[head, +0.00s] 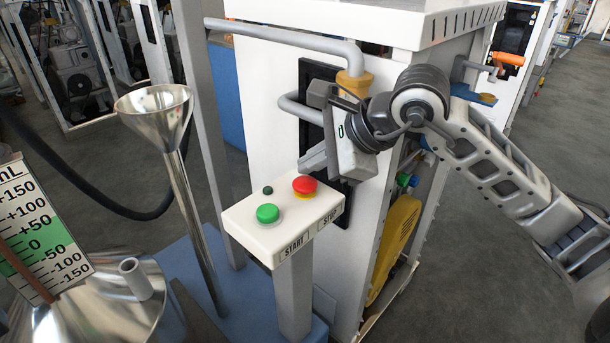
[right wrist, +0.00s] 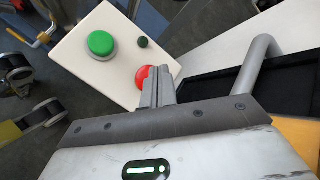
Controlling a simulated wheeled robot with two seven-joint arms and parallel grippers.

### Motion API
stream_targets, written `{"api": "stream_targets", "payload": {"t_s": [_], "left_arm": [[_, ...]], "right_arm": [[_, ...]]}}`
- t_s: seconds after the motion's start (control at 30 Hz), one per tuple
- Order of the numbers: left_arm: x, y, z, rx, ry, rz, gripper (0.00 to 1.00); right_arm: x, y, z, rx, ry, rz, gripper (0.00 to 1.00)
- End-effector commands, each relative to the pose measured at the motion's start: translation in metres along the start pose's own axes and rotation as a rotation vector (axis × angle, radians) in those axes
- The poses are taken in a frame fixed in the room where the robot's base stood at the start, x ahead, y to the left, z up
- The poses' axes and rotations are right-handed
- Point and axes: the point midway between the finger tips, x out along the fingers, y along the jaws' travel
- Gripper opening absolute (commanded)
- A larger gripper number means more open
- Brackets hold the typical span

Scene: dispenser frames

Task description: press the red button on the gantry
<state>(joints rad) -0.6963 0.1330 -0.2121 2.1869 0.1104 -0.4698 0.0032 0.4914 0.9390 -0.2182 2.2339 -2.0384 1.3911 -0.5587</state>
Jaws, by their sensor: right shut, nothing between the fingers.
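The red button (head: 304,186) sits on a yellow base on the white control box (head: 245,222), on the side marked STOP. The green button (head: 268,213) sits beside it, on the side marked START. My right gripper (head: 311,164) comes in from the right, shut and empty, with its fingertips just above the red button. In the right wrist view the shut fingers (right wrist: 158,86) cover part of the red button (right wrist: 142,74). I cannot tell for sure whether they touch it. My left gripper is not in view.
A metal funnel (head: 153,102) on a tall tube stands left of the box. A scale board (head: 38,232) marked in mL is at far left. A white cabinet with a grey pipe handle (head: 290,30) stands close behind my right gripper. Grey floor is open at right.

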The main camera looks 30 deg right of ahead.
Motion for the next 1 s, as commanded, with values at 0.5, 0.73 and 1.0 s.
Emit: {"api": "stream_targets", "payload": {"t_s": [0.5,0.73,1.0], "left_arm": [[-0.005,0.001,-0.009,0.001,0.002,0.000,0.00],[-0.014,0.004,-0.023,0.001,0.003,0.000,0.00],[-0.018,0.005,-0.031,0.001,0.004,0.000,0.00]], "right_arm": [[-0.009,-0.007,0.007,-0.001,-0.001,-0.001,0.00],[-0.026,-0.019,0.019,-0.002,-0.002,-0.002,0.00],[-0.036,-0.026,0.027,0.000,-0.001,0.000,0.00]]}}
